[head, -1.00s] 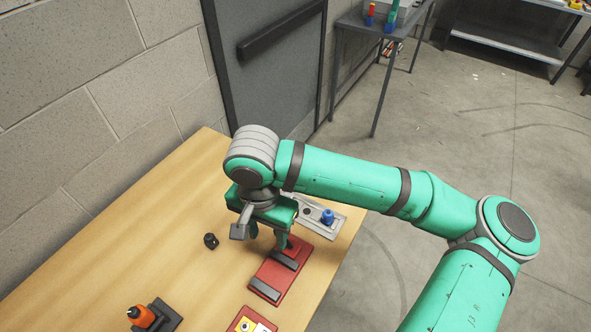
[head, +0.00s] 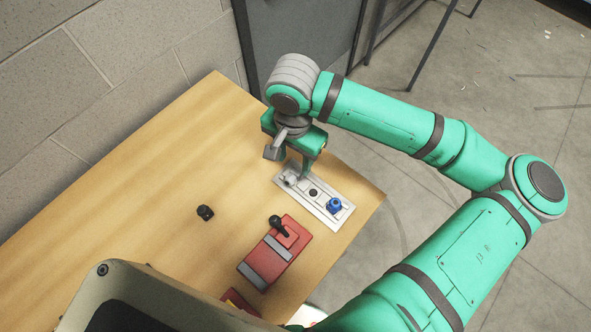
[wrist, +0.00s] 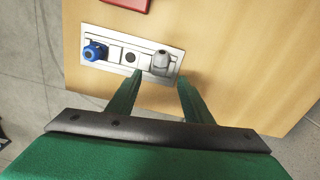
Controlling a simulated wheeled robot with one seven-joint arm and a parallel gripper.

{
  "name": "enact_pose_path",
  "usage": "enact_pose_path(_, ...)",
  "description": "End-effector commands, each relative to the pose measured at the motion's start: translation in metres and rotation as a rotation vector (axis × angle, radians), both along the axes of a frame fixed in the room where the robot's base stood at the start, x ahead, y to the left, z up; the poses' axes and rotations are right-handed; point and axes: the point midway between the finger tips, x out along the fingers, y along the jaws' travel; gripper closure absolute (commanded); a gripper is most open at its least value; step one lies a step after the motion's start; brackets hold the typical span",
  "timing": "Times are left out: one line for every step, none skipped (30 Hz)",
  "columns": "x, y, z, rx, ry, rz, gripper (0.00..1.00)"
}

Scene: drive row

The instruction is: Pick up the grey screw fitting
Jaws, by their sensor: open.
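The grey screw fitting (wrist: 160,62) stands in the right end of a pale plate in the wrist view, and it also shows in the head view (head: 291,180), partly behind a finger. My gripper (wrist: 155,88) is open and empty. Its fingers point toward the plate end with the grey fitting, which lies beyond and between the fingertips in the picture. In the head view my gripper (head: 294,170) hangs over that end of the plate. I cannot tell whether a finger touches the fitting.
The pale plate (head: 322,207) also bears a blue fitting (head: 334,205) and a dark hole. A red block (head: 275,252) with a black-handled part (head: 279,224) lies nearby. A small black piece (head: 205,212) sits on the wooden table (head: 150,200). The table's left part is clear.

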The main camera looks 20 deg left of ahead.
Motion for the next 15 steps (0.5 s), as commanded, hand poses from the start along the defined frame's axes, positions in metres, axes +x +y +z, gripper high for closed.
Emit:
enact_pose_path(0.0, 0.0, -0.005, 0.0, 0.001, 0.0, 0.54)
enact_pose_path(0.0, 0.0, -0.007, 0.001, 0.001, 0.0, 0.54)
enact_pose_path(0.0, 0.0, -0.01, 0.001, 0.0, 0.0, 0.54)
enact_pose_path(0.0, 0.0, -0.011, 0.001, 0.0, 0.0, 0.54)
enact_pose_path(0.0, 0.0, -0.012, 0.0, 0.0, 0.0, 0.54)
enact_pose_path(0.0, 0.0, -0.014, 0.0, 0.001, 0.0, 0.54)
enact_pose_path(0.0, 0.0, -0.017, 0.0, 0.001, 0.0, 0.54)
enact_pose_path(0.0, -0.001, -0.02, -0.001, 0.001, 0.0, 0.54)
enact_pose_path(0.001, -0.001, -0.025, -0.001, 0.001, 0.0, 0.54)
enact_pose_path(0.001, -0.001, -0.029, -0.001, 0.0, 0.0, 0.54)
enact_pose_path(0.002, -0.001, -0.034, -0.002, 0.001, 0.001, 0.54)
enact_pose_path(0.002, -0.001, -0.04, -0.001, 0.001, 0.001, 0.54)
enact_pose_path(0.003, -0.002, -0.044, -0.001, 0.0, 0.001, 0.54)
enact_pose_path(0.002, -0.002, -0.048, -0.002, 0.001, 0.001, 0.54)
enact_pose_path(0.003, -0.001, -0.053, -0.001, 0.001, 0.0, 0.54)
